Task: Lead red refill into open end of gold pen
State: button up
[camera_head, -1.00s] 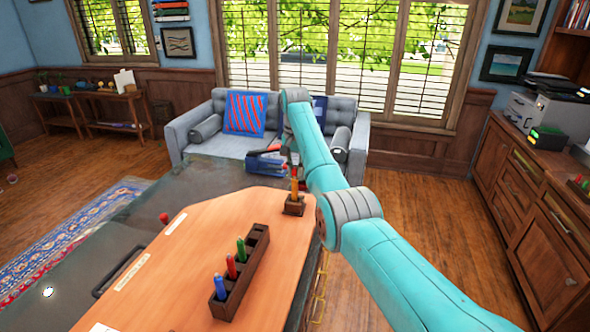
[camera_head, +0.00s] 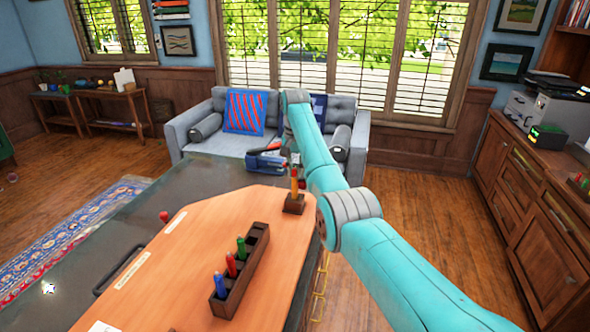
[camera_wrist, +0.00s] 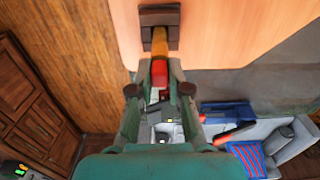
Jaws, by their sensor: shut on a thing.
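The gold pen (camera_head: 294,185) stands upright in a small dark wooden stand (camera_head: 294,207) at the far end of the wooden desktop. In the wrist view, the gold pen (camera_wrist: 160,44) runs from the wooden stand (camera_wrist: 147,17) toward the fingers. The red refill (camera_wrist: 159,73) is between the fingertips of my gripper (camera_wrist: 160,88), which is shut on it. The refill is in line with the pen, its far end at the pen's near end. Whether it is inside the pen or only touching cannot be told. In the head view my arm partly hides the gripper.
A dark wooden rack (camera_head: 258,247) holds blue, red and green pens on the desktop. A blue object (camera_head: 265,163) shows beyond the desk's far edge, before the grey sofa (camera_head: 205,128). A red knob-like thing (camera_head: 164,216) is at the left edge. The desktop around the stand is clear.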

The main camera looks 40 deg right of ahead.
jog(key=o, duration=0.8)
jog(key=shift+o, duration=0.2)
jog(key=shift+r, duration=3.7)
jog(key=shift+f, duration=0.1)
